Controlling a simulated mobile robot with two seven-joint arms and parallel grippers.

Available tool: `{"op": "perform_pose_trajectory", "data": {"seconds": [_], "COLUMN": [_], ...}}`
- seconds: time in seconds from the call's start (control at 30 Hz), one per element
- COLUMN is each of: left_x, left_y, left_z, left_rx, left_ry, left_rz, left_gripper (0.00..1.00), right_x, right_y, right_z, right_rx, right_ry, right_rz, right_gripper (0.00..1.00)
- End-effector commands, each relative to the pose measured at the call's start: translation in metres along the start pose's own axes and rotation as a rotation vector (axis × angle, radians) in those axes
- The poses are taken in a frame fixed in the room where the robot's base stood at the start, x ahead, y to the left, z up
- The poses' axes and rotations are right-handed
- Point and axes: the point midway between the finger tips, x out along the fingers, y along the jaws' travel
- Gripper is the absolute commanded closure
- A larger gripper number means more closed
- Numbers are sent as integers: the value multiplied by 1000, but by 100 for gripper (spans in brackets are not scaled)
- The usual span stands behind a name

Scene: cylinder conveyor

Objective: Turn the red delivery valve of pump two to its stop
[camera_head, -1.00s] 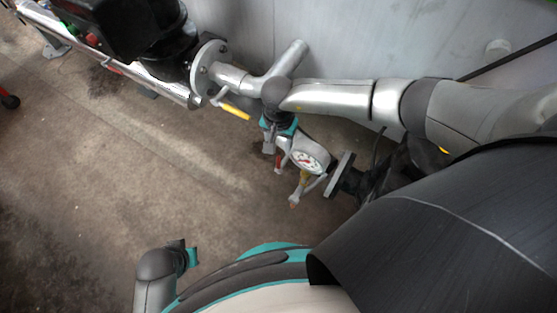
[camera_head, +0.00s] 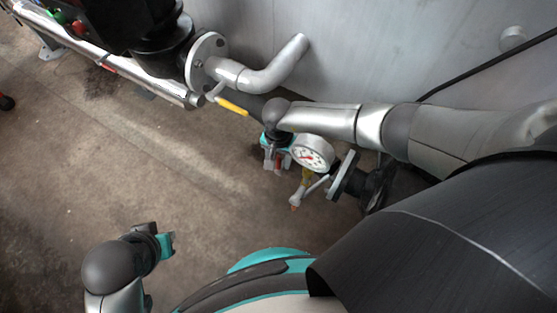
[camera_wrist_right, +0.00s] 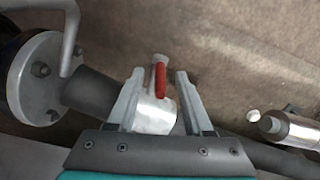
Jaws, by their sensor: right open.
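The red valve lever (camera_wrist_right: 160,82) shows in the right wrist view, standing up from a shiny silver valve body (camera_wrist_right: 154,112). My right gripper (camera_wrist_right: 159,74) is open, with one finger on each side of the lever and valve body. Gaps show between the lever and both fingertips. In the head view my right gripper (camera_head: 277,164) points down beside the pressure gauge (camera_head: 312,154); the red lever is mostly hidden there by the gripper. My left arm's end (camera_head: 163,245) is at the lower left, away from the pipework; its fingers cannot be made out.
A yellow-handled lever (camera_head: 232,106) sits on the pipe at upper left, near a round flange (camera_head: 205,60). A small valve (camera_head: 299,190) hangs below the gauge, beside another flange (camera_head: 343,175). A grey wall stands behind.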

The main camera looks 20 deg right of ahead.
Motion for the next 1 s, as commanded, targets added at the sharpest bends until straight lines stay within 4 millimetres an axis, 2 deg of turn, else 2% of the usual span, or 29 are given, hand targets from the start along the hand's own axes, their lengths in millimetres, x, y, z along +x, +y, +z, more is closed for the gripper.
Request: {"op": "perform_pose_trajectory", "data": {"seconds": [0.4,0.87,1.0], "left_x": [-5,-5,-5], "left_y": [0,0,0], "left_z": [-2,-2,-2], "left_rx": [0,-1,-1], "left_ry": [8,8,7], "left_rz": [-1,-1,-1], "left_gripper": [100,100,100], "right_x": [4,4,4], "right_y": [0,0,0], "right_z": [0,0,0], "right_rx": [0,0,0], "right_ry": [0,1,1], "right_rz": [-1,0,0], "right_gripper": [49,100,100]}}
